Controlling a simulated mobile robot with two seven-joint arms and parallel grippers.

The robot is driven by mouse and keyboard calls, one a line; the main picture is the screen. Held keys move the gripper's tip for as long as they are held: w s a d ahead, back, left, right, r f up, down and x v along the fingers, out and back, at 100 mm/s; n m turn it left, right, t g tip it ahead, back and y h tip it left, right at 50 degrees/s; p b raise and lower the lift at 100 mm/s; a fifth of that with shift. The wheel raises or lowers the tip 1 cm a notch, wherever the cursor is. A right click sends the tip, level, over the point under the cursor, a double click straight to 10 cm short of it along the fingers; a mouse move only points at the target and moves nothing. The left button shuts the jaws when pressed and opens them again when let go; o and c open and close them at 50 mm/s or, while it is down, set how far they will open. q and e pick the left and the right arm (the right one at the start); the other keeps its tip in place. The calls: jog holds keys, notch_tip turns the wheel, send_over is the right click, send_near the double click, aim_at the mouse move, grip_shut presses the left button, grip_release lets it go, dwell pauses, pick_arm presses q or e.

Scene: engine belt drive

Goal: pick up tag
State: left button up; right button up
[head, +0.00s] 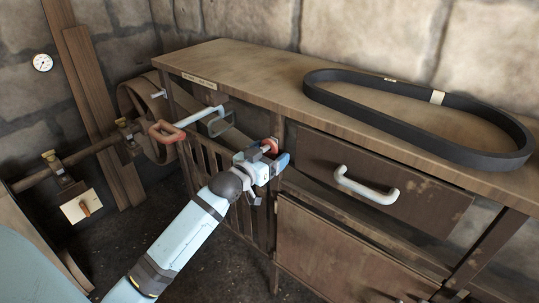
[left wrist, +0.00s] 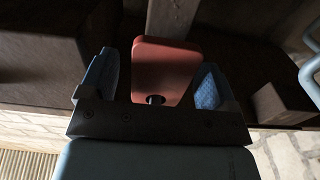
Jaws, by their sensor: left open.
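A red tag (left wrist: 165,68) with a dark hole near its lower end shows in the left wrist view. It lies between the two blue-padded fingers of my left gripper (left wrist: 153,85), which is open. In the head view my left gripper (head: 268,168) is at the front of the workbench, by the post left of the drawer. Only a small red part of the tag (head: 270,144) shows there, mostly hidden by the gripper.
A black belt (head: 330,97) lies on the workbench top (head: 250,75). A drawer with a white handle (head: 366,187) is right of the gripper. A lever with a red grip (head: 167,132) and a slatted gate (head: 200,165) are to its left.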

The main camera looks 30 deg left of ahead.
pick_arm(q)
jog(key=c, duration=1)
pick_arm(e)
jog(key=shift+f, duration=0.2)
pick_arm(q)
jog(key=shift+s+r, duration=0.1)
jog(key=shift+r, duration=0.25)
jog(key=s+a+p, duration=0.1)
jog(key=s+p, duration=0.1)
jog(key=s, duration=1.5)
jog(key=shift+s+a, duration=0.2)
jog(key=shift+s, duration=0.15)
pick_arm(e)
jog(key=shift+s+d, duration=0.2)
